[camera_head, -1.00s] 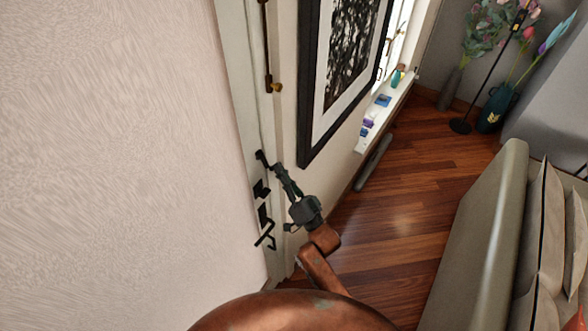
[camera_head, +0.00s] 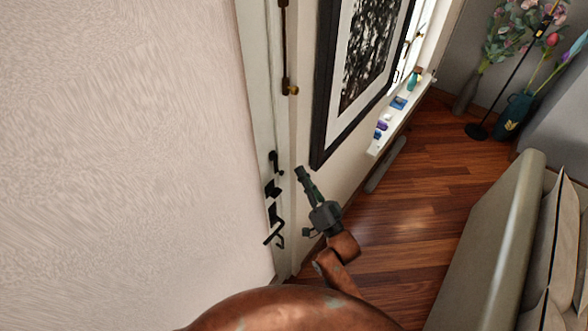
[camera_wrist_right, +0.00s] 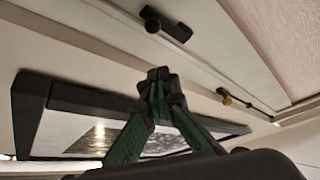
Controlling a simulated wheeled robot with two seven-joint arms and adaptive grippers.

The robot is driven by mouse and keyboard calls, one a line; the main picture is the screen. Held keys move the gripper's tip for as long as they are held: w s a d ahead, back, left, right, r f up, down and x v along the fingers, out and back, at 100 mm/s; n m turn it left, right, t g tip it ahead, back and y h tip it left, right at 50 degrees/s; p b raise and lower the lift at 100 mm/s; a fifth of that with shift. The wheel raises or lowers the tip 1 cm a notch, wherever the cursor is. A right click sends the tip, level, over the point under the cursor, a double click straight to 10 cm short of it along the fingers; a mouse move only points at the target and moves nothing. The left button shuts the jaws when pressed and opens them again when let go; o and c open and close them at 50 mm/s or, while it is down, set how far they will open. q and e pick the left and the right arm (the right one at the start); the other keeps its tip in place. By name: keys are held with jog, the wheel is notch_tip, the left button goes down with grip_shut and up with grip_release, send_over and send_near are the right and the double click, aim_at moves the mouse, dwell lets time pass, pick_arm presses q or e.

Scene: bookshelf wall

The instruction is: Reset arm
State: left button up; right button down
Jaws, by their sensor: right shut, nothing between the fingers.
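My right gripper (camera_head: 301,172) is in the middle of the head view, at the end of my copper-coloured arm. It is shut and empty, and points up and left toward the door frame. It appears apart from the black door handle (camera_head: 275,160) to its left. In the right wrist view its green fingers (camera_wrist_right: 158,78) meet at the tips, with a dark fitting (camera_wrist_right: 165,24) on the pale frame beyond. My left gripper is not in view.
A black-framed picture (camera_head: 321,110) hangs on the wall right of the gripper. A white sill (camera_head: 385,140) holds small items. A beige sofa (camera_head: 485,250) stands at right. Wooden floor (camera_head: 410,215) lies open between wall and sofa. A lower black handle (camera_head: 274,236) sits on the door.

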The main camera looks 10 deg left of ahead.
jog(key=s+b+v, duration=0.1)
jog(key=v, duration=0.5)
jog(key=shift+s+b, duration=0.25)
jog(key=shift+b, duration=0.15)
